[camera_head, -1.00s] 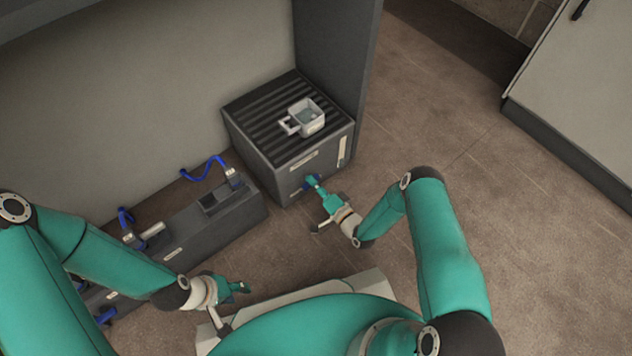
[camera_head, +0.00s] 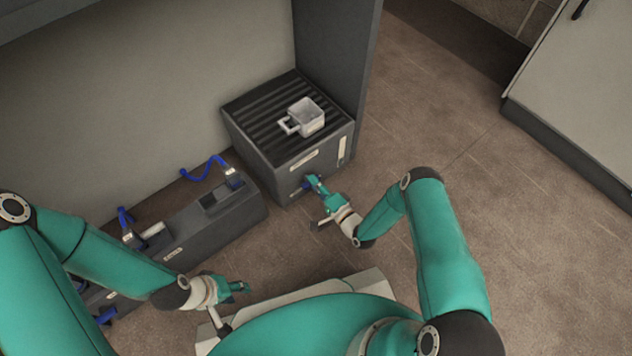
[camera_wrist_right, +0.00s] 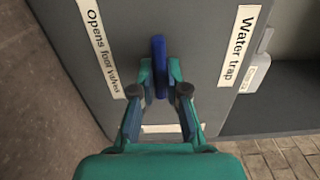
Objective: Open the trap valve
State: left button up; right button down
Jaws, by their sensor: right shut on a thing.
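The water trap (camera_head: 270,172) is a dark grey box with a ribbed top. It carries a label reading "Water trap" in the right wrist view (camera_wrist_right: 243,48). A blue valve handle (camera_wrist_right: 158,62) sticks out of its face and also shows in the head view (camera_head: 306,186), partly hidden by my right gripper. My right gripper (camera_head: 313,181) is shut on the blue handle, with its fingers on both sides of it in the wrist view (camera_wrist_right: 158,80). My left gripper (camera_head: 240,287) hangs low in front of my base, away from the trap; its finger gap is unclear.
A grey wall panel stands behind. Floor to the right is free.

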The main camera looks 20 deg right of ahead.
jog(key=shift+w+d+f, duration=0.1)
jog(key=shift+d, duration=0.25)
jog(key=c, duration=1.2)
grip_release()
jog(key=shift+a, duration=0.2)
jog(key=o, duration=0.7)
notch_tip(320, 180, up, 8)
jog(key=shift+a+r, duration=0.1)
jog(key=shift+r, duration=0.05)
jog(key=shift+c, duration=0.2)
notch_tip(320, 180, up, 2)
jog(key=shift+r, duration=0.1)
jog(key=c, duration=0.6)
jog(key=shift+f, duration=0.2)
jog(key=shift+c, duration=0.2)
jog(key=shift+f, duration=0.1)
